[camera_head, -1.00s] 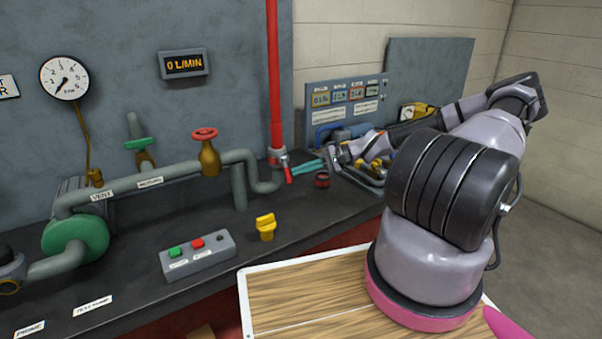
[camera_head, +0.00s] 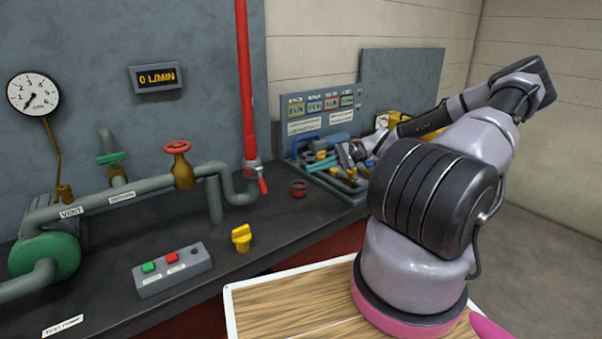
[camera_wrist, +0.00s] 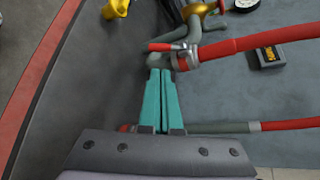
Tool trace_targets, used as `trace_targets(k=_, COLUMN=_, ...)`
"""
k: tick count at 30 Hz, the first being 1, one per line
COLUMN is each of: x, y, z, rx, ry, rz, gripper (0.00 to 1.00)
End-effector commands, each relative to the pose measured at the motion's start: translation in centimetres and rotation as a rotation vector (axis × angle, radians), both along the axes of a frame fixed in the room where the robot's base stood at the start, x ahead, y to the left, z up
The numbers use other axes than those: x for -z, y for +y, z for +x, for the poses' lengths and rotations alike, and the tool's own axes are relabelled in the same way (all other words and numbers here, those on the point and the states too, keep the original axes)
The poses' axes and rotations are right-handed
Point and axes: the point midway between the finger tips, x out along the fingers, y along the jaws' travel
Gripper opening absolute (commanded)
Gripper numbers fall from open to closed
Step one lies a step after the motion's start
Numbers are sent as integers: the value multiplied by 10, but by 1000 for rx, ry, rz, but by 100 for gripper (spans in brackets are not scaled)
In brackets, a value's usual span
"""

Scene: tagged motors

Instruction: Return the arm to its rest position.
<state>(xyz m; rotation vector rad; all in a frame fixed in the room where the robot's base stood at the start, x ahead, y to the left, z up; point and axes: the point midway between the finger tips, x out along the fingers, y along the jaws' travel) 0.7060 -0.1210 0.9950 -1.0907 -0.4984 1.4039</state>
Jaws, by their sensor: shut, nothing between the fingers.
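My gripper (camera_wrist: 161,74) shows in the wrist view as two teal fingers pressed together with nothing between them. Its tips point toward the grey pipe and the red-handled valve (camera_wrist: 173,47), seemingly apart from them. In the head view my arm rises from its pink base on the right, bends at the top and reaches back left over the bench. Its wrist ends near the tool tray (camera_head: 350,190), and the fingers there are hard to make out among the tools.
The dark bench (camera_head: 215,285) carries a button box (camera_head: 172,270), a yellow knob (camera_head: 241,237), a small red-and-black part (camera_head: 299,189) and a green pump (camera_head: 45,257). A red vertical pipe (camera_head: 245,80) stands behind. A wooden-topped surface (camera_head: 290,300) lies in front. Open floor shows at right.

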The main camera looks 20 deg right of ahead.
Motion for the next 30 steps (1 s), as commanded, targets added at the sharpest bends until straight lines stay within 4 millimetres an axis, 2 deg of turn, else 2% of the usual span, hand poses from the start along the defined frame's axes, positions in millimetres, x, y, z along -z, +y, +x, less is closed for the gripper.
trace_targets(k=3, x=-2, y=-8, z=-2, rx=0, ry=1, rz=0, gripper=0)
trace_targets(k=8, x=-3, y=-9, z=-3, rx=-6, ry=3, rz=-7, gripper=0)
trace_targets(k=11, x=-3, y=-4, z=-8, rx=-35, ry=18, rz=-52, gripper=0)
trace_targets(k=17, x=-8, y=12, z=-31, rx=-154, ry=76, rz=-263, gripper=0)
trace_targets(k=23, x=-28, y=17, z=-54, rx=-242, ry=110, rz=-508, gripper=0)
trace_targets(k=30, x=-76, y=18, z=-74, rx=-278, ry=92, rz=-781, gripper=0)
